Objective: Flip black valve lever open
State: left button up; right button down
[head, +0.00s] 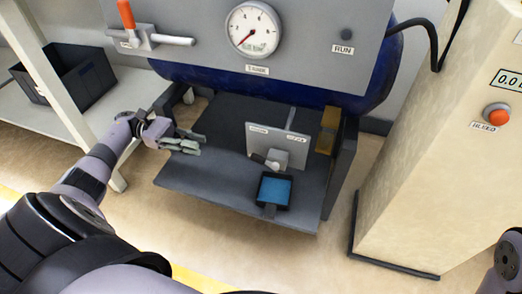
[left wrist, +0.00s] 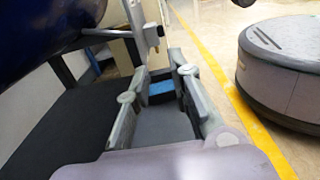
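A small upright grey plate (head: 290,138) with two white labels stands on the dark shelf under the blue tank. A valve block (head: 277,160) is on its front, with a short lever (head: 258,158) pointing left; the lever is too small to tell its colour surely. In the left wrist view the plate (left wrist: 137,15) shows edge-on beyond the fingers, with the valve block (left wrist: 152,35) on its right. My left gripper (head: 188,143) is over the shelf's left side, left of the valve and apart from it. Its fingers (left wrist: 158,85) are spread and empty. My right gripper is out of view.
A blue-topped black box (head: 274,190) sits on the shelf (head: 225,180) before the valve. A brass-coloured block (head: 328,130) is at the shelf's right. A gauge panel (head: 320,40) with an orange lever (head: 126,14) hangs above. A beige cabinet (head: 420,150) stands right.

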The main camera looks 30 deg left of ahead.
aim_at(253, 159)
pick_arm(q)
jog(key=b+x, duration=0.1)
jog(key=x, duration=1.6)
jog(key=shift+d, duration=0.1)
jog(key=shift+c, duration=0.6)
grip_shut()
